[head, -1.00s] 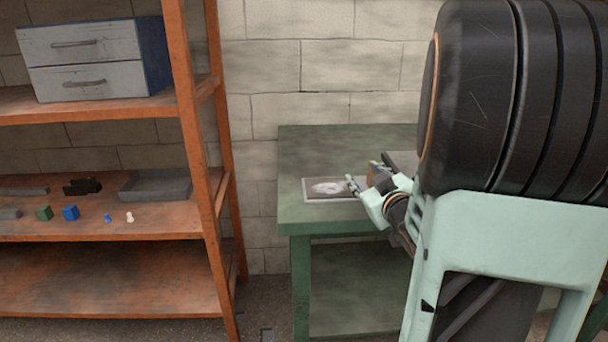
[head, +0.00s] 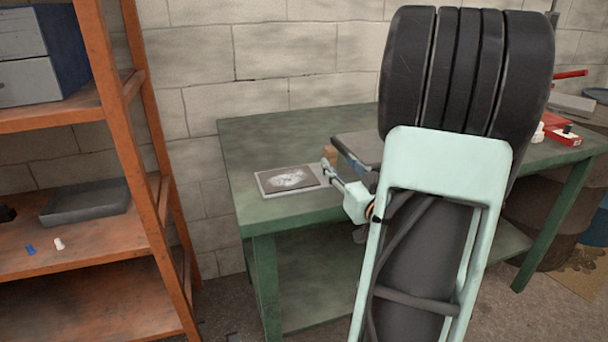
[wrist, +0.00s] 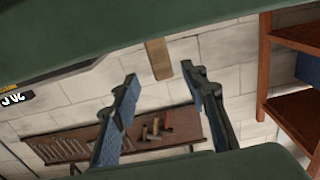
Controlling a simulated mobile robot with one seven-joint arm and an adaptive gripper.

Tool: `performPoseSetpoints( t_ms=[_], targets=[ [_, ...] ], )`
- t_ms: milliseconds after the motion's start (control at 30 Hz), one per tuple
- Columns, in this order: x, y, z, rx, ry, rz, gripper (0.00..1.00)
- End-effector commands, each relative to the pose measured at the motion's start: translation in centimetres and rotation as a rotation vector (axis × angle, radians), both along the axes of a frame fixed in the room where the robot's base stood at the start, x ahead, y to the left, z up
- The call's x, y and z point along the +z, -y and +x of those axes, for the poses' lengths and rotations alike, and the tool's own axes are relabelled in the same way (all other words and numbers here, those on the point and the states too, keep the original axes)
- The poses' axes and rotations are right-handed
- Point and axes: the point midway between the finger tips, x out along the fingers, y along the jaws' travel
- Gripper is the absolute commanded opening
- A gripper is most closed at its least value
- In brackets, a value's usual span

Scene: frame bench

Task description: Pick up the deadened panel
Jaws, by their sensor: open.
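A thin flat panel (head: 268,184) with a light border, a dark face and a whitish patch lies on the green bench near its left end in the head view. I take it to be the deadened panel. My gripper (head: 333,174) is open and appears just beyond the panel's right edge in the head view. Whether it touches the panel or bench cannot be told. In the wrist view the two fingers of my gripper (wrist: 160,76) are spread apart with nothing held. The panel cannot be made out there.
A wooden block (head: 331,158) and a dark grey slab (head: 358,148) sit on the green bench (head: 245,145) close behind my gripper. Red items (head: 562,128) stand at its right end. An orange shelf (head: 120,110) stands left. The wrist view shows a tool board (wrist: 70,147).

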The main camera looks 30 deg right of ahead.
Motion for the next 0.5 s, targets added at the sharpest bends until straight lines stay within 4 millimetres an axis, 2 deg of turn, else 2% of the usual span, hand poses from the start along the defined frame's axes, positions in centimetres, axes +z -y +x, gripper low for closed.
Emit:
performPoseSetpoints(
  t_ms=[233, 500],
  targets=[
    [-0.2, 0.3, 2.1, 0.002, -0.001, -0.001, 0.41],
    [-0.3, 1.1, 5.8, 0.001, -0.001, -0.001, 0.41]
  ],
)
